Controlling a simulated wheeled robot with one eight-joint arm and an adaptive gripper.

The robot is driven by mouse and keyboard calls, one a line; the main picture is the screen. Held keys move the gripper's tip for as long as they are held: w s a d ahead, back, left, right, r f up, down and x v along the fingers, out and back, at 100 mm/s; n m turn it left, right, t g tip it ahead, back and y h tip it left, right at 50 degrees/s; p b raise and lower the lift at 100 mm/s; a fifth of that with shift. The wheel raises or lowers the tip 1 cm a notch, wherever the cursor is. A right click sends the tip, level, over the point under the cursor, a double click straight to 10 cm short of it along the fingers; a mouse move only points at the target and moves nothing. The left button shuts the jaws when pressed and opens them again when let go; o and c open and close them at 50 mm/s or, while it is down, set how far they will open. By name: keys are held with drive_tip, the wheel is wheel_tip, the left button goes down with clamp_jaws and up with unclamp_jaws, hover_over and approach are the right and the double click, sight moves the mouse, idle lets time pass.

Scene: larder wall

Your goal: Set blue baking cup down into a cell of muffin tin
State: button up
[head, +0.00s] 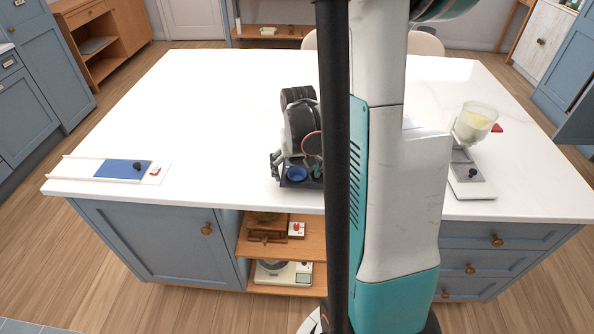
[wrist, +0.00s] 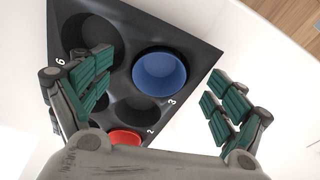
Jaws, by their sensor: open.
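The blue baking cup (wrist: 160,70) sits in a corner cell of the dark muffin tin (wrist: 190,42), beside the number 3 in the wrist view. Its rim looks roughly level with the tin top. My gripper (wrist: 158,66) is open above the tin, with one finger on each side of the cup and gaps to it. In the head view the cup (head: 297,174) shows under my gripper (head: 290,160), near the island's front edge. The tin (head: 288,184) is partly hidden there by my arm and column.
A red cup (wrist: 125,137) sits in another cell of the tin, partly hidden by my gripper. Other visible cells look empty. On the white island top (head: 200,110), a blue panel device (head: 120,169) lies left and a scale with a bowl (head: 474,122) stands right.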

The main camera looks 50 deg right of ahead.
wheel_tip(320, 180, up, 12)
drive_tip(key=s, duration=0.1)
drive_tip(key=shift+a, duration=0.45)
